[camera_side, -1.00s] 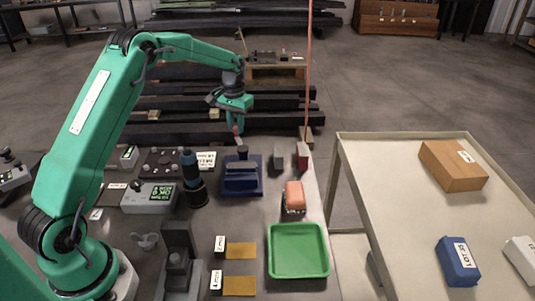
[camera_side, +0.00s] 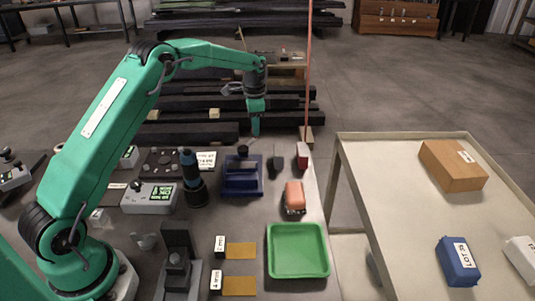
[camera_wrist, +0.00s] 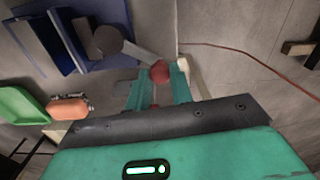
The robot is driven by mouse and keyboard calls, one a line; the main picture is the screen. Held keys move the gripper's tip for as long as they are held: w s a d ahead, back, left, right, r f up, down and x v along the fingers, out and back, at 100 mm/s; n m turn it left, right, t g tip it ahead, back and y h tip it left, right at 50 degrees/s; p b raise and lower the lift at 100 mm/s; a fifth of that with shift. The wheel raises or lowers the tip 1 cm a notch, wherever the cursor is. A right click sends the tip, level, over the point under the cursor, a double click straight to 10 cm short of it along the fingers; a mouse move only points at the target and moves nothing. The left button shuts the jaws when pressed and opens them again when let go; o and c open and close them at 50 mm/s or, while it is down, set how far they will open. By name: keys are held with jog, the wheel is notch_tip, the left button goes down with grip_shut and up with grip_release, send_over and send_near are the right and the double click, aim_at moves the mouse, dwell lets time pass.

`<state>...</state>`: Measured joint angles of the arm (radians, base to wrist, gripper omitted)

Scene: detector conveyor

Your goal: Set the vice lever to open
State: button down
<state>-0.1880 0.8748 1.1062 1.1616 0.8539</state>
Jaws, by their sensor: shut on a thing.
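The blue vice (camera_side: 242,178) stands on the bench, and part of it shows at the upper left of the wrist view (camera_wrist: 105,18). In the wrist view its lever (camera_wrist: 138,53) is a grey bar running from a dark round hub (camera_wrist: 108,40) to a red ball knob (camera_wrist: 160,72). My gripper (camera_wrist: 160,82) is shut on the red knob, with a green finger on either side. In the side view my gripper (camera_side: 256,132) points down behind and slightly right of the vice; the knob is hidden there.
A green tray (camera_side: 271,273) and an orange block on a brush-like base (camera_side: 294,193) lie in front and to the right. Small grey and red-ended blocks (camera_side: 303,156) stand right of the vice. A black-blue cylinder (camera_side: 191,176) stands to its left.

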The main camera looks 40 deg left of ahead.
jog(key=shift+w+d+r+m, duration=0.1)
jog(key=shift+w+d+m, duration=0.1)
jog(key=shift+d+m, duration=0.5)
jog(key=shift+a, duration=0.1)
jog(key=c, duration=1.2)
grip_release()
jog(key=shift+c, duration=0.2)
jog(key=shift+s, duration=0.1)
notch_tip(320, 180, up, 7)
jog(key=shift+r, duration=0.35)
jog(key=shift+r, duration=0.1)
